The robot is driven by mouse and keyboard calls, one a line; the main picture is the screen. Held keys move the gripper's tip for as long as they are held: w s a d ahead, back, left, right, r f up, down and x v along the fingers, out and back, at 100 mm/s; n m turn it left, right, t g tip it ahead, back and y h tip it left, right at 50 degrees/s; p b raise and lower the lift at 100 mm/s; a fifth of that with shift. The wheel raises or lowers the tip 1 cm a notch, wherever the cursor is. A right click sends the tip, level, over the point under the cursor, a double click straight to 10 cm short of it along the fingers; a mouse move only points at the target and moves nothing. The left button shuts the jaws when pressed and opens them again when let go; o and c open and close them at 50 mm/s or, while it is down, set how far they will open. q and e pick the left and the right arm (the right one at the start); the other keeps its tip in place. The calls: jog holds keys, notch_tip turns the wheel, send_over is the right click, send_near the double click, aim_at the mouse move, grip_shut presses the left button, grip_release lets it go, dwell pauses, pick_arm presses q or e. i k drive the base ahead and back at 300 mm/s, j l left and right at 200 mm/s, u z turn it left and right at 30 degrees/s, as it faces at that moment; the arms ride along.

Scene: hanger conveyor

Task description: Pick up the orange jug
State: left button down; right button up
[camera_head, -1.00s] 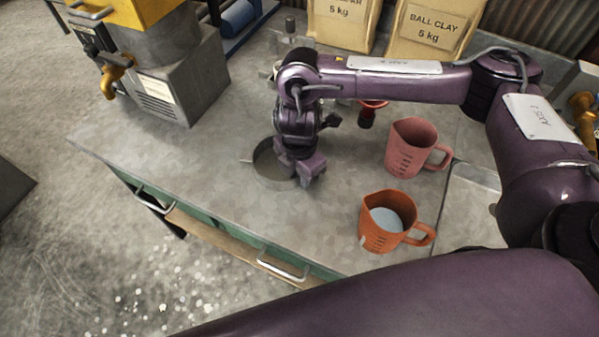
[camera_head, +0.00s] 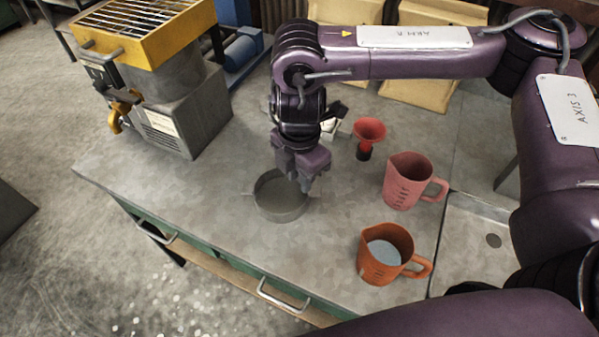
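The orange jug (camera_head: 373,273) stands upright near the front right of the grey worktop, with its handle to the right and pale contents inside. My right gripper (camera_head: 299,180) points down, to the left of the orange jug and apart from it. Its fingers look parted, with nothing seen between them. It is over the right side of a round grey sieve-like pan (camera_head: 280,211), hiding part of its rim; I cannot tell if they touch. My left gripper is not in view.
A pink jug (camera_head: 403,184) stands just behind the orange one, with a red funnel (camera_head: 369,131) farther back. A machine with a yellow top (camera_head: 150,50) is at the back left. A sunken metal section (camera_head: 470,250) lies right. The worktop's front left is clear.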

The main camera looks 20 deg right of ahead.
aim_at(386, 248)
jog(key=k+j, duration=0.25)
jog(key=k, duration=0.25)
jog(key=k+j, duration=0.2)
jog(key=k, duration=0.25)
